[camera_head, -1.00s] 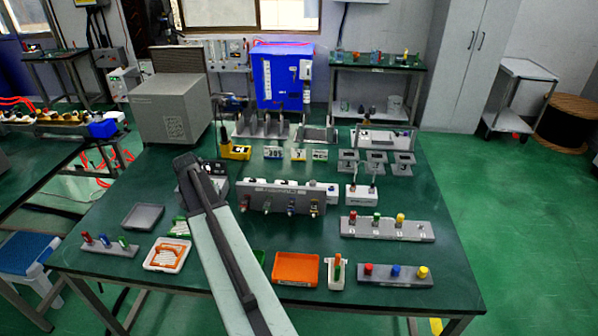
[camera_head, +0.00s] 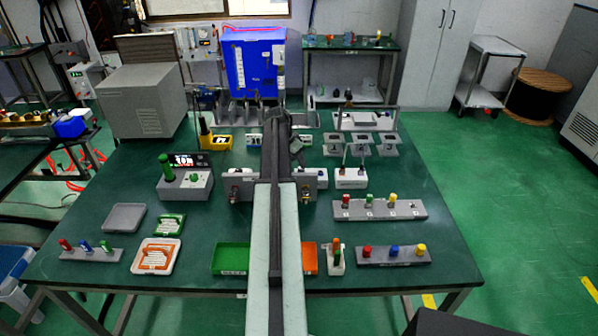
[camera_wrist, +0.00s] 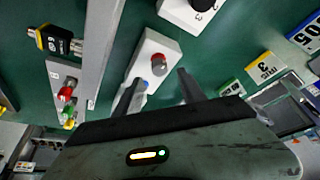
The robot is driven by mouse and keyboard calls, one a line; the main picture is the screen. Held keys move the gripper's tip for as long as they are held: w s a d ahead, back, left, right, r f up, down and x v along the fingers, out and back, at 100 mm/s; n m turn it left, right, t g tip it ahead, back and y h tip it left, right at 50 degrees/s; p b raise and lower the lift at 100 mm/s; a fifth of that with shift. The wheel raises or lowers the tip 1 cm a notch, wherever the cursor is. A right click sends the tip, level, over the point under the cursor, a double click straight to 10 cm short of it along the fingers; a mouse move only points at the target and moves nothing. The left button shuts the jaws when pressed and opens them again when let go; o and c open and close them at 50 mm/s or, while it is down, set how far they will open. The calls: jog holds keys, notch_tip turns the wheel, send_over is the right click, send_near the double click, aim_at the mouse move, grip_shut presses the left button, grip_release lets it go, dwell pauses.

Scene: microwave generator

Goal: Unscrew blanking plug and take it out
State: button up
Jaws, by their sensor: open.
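In the head view my arm reaches straight forward over the grey connector panel (camera_head: 240,190) and covers its middle. In the wrist view my gripper (camera_wrist: 158,86) is open, with two dark fingers apart and nothing held. A white box (camera_wrist: 152,52) with a red cap (camera_wrist: 158,66) lies beyond the fingertips, and a small blue part (camera_wrist: 146,86) shows between the fingers. I cannot tell which part is the blanking plug; it may be hidden behind my arm in the head view.
A grey meter box with a green knob (camera_head: 167,168) stands left of the panel. A green tray (camera_head: 230,258) and an orange tray (camera_head: 310,258) flank my arm in front. Racks of coloured plugs (camera_head: 378,208) stand at right. A blue cabinet (camera_head: 252,65) is behind.

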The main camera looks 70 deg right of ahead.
aim_at(300, 168)
jog(key=b+x, duration=0.3)
jog(key=x, duration=0.1)
jog(key=shift+f, duration=0.35)
jog(key=shift+s+r, duration=0.1)
jog(key=shift+r, duration=0.05)
grip_shut()
